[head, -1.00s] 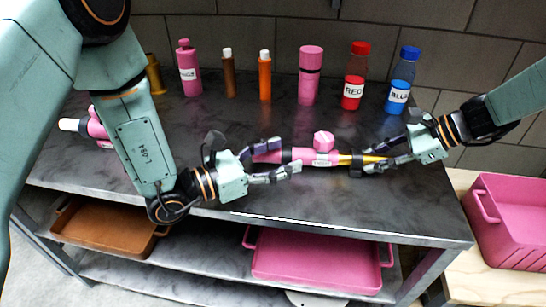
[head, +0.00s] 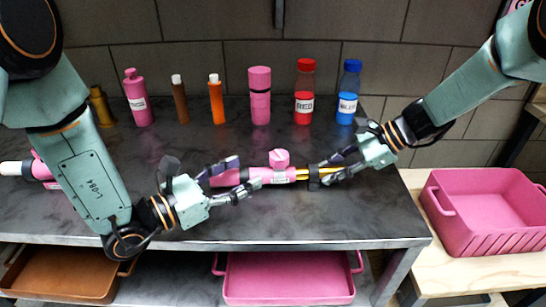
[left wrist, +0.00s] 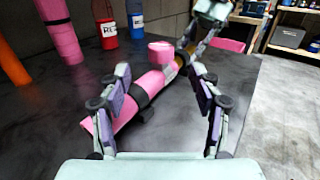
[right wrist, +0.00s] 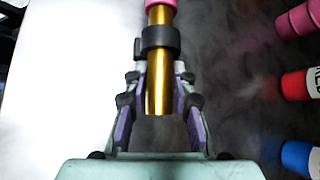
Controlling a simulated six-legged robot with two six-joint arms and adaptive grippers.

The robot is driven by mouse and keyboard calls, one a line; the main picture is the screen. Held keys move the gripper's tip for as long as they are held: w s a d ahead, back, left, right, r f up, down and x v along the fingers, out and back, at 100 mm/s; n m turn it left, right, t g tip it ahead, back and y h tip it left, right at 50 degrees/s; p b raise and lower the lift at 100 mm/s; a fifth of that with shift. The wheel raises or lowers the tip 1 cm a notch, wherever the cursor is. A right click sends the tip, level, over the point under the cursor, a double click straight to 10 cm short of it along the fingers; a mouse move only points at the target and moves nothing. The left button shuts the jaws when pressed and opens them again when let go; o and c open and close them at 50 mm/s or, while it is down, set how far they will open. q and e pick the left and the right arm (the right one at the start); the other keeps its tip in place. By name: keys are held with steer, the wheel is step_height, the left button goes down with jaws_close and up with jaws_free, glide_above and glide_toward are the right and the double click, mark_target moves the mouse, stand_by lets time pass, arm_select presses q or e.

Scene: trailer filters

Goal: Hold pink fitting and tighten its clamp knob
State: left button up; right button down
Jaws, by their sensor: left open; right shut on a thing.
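The pink fitting (head: 275,176) lies on the dark table with its pink clamp knob (head: 279,158) on top. A gold tube (head: 306,175) extends from its right end, with a dark ring around it. My right gripper (head: 325,173) is shut on the gold tube near that ring; the right wrist view shows the tube (right wrist: 159,75) between its fingers. My left gripper (head: 240,175) is open at the fitting's left part. In the left wrist view the fitting (left wrist: 150,84) lies slantwise between the spread fingers, with the knob (left wrist: 160,52) beyond the fingertips.
Behind stand a pink bottle (head: 137,98), brown (head: 180,101) and orange (head: 216,101) tubes, a pink cylinder (head: 260,95), a red bottle (head: 304,98) and a blue bottle (head: 347,98). A pink bin (head: 470,235) stands right, and trays (head: 290,278) sit below.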

mark_target(270, 159)
arm_select(q)
steer(key=x, duration=1)
steer(key=shift+d, duration=0.1)
steer(key=shift+c, duration=0.2)
steer(key=c, duration=1.2)
steer(key=shift+o, duration=0.2)
steer(key=shift+w, duration=0.1)
steer(key=shift+r+m+g+h, duration=0.1)
steer(key=shift+m+g+h, duration=0.3)
steer(key=shift+g, duration=0.1)
steer(key=shift+m+g, duration=0.3)
steer(key=shift+g, duration=0.1)
steer(key=shift+h, duration=0.3)
